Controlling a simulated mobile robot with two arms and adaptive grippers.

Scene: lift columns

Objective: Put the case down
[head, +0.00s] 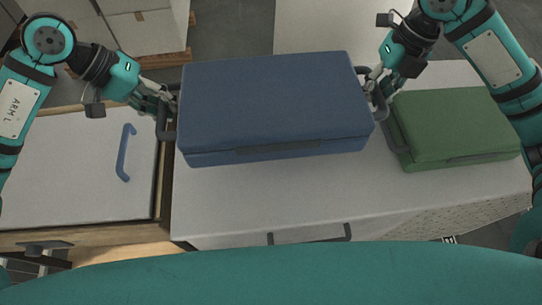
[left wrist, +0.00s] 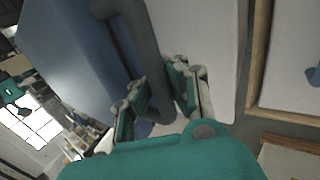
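The blue case (head: 270,105) lies flat side up between my two grippers, over the light grey worktop (head: 270,205). A dark handle sticks out at each of its ends. My left gripper (head: 167,102) is shut on the left handle; in the left wrist view the handle (left wrist: 147,60) passes between the fingers (left wrist: 160,95), beside the blue case wall (left wrist: 75,60). My right gripper (head: 373,84) is at the right handle (head: 377,103) and looks shut on it, partly hidden. The case's underside is hidden, so I cannot tell its height above the worktop.
A green case (head: 455,125) lies on the worktop close to the right of the blue case. At the left is a white panel with a blue handle (head: 124,152) in a wooden frame. Bare worktop shows in front of the blue case. Pale boxes (head: 140,30) stand behind.

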